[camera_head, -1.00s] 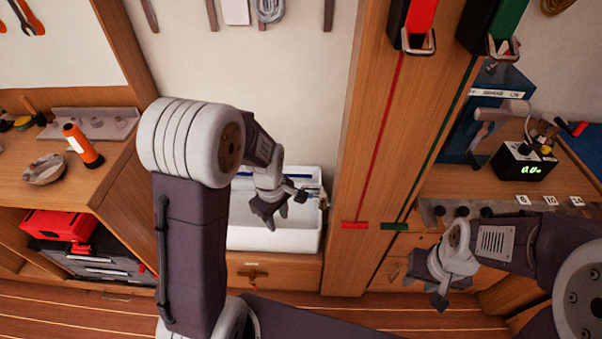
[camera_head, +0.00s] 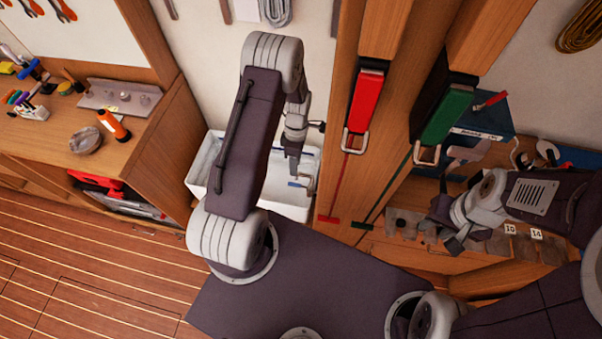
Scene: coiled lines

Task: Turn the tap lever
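The white sink basin (camera_head: 205,168) is at the centre, partly hidden behind my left arm. A small grey metal piece, apparently the tap (camera_head: 309,184), shows at the basin's right side; I cannot make out its lever. My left gripper (camera_head: 293,168) points down over the right part of the basin, close to the tap in the picture. I cannot tell whether it touches the tap, or how far its fingers are apart. My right gripper (camera_head: 446,228) is open and empty, in front of the right-hand cabinet, away from the sink.
A wooden post right of the sink carries a red handle (camera_head: 366,98) and a green handle (camera_head: 446,116) with hanging lines. The floor (camera_head: 90,255) at left is clear.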

